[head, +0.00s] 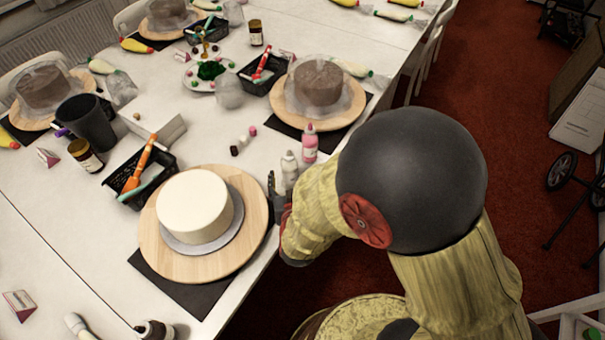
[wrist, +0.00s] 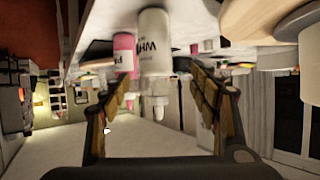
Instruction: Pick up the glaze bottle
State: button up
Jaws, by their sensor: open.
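Two squeeze bottles stand side by side on the table's right edge: a white bottle (head: 289,168) and a pink bottle (head: 310,144) just behind it. In the wrist view, which is upside down, the white bottle (wrist: 154,45) carries dark lettering and its nozzle lies between my fingertips in the picture. The pink bottle (wrist: 124,52) is beside it, close to one finger. My gripper (wrist: 163,92) is open and empty, fingers on either side of the white bottle's outline. I cannot tell how deep it sits between them. In the head view my arm partly hides the gripper.
A white cake (head: 194,203) on a wooden turntable (head: 168,258) stands left of my gripper. A black basket (head: 120,178) and a brown cake (head: 318,82) under clear wrap are farther off.

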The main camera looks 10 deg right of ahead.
aim_at(290, 174)
jog(key=shift+s+d+f, duration=0.15)
jog(key=shift+d+f, duration=0.25)
jog(key=b+x, duration=0.1)
jog(key=x, duration=0.1)
jog(key=shift+w+f, duration=0.1)
jog(key=shift+w, duration=0.25)
jog(key=b+x, duration=0.2)
jog(key=x, duration=0.2)
jog(key=shift+f, duration=0.15)
jog(key=shift+w+f+b, duration=0.15)
jog(key=shift+w+b, duration=0.2)
jog(key=shift+w, duration=0.1)
jog(key=shift+c, duration=0.7)
jog(key=c, duration=0.7)
jog(key=shift+c, duration=0.2)
